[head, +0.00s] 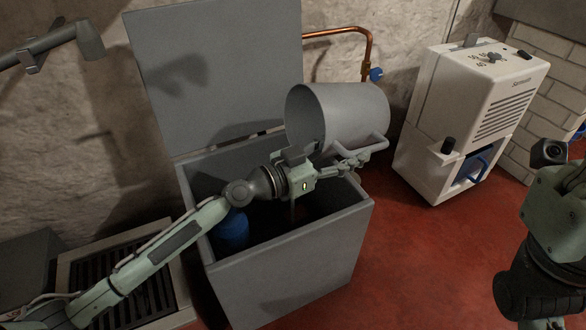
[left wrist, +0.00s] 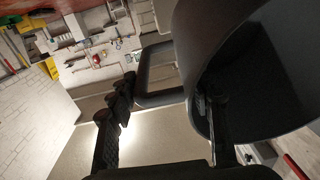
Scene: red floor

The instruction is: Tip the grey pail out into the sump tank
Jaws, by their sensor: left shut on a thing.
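The grey pail (head: 352,112) is held in the air over the back right of the sump tank (head: 290,275), tipped on its side with its mouth to the left. The tank is an open grey box with its lid (head: 215,70) raised. My left gripper (head: 350,163) is shut at the pail's handle (head: 378,143), below the body. In the left wrist view the pail (left wrist: 275,65) fills the right side, with its handle loop (left wrist: 155,75) near the fingers (left wrist: 165,110). The pail's contents are not clear. My right arm shows at the right edge, its fingertips out of frame.
A blue object (head: 231,230) sits inside the tank at left. A copper pipe (head: 368,45) with a blue valve runs behind the pail. A white machine (head: 465,115) stands to the right. A floor grate (head: 150,295) lies left of the tank. Red floor is clear at right.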

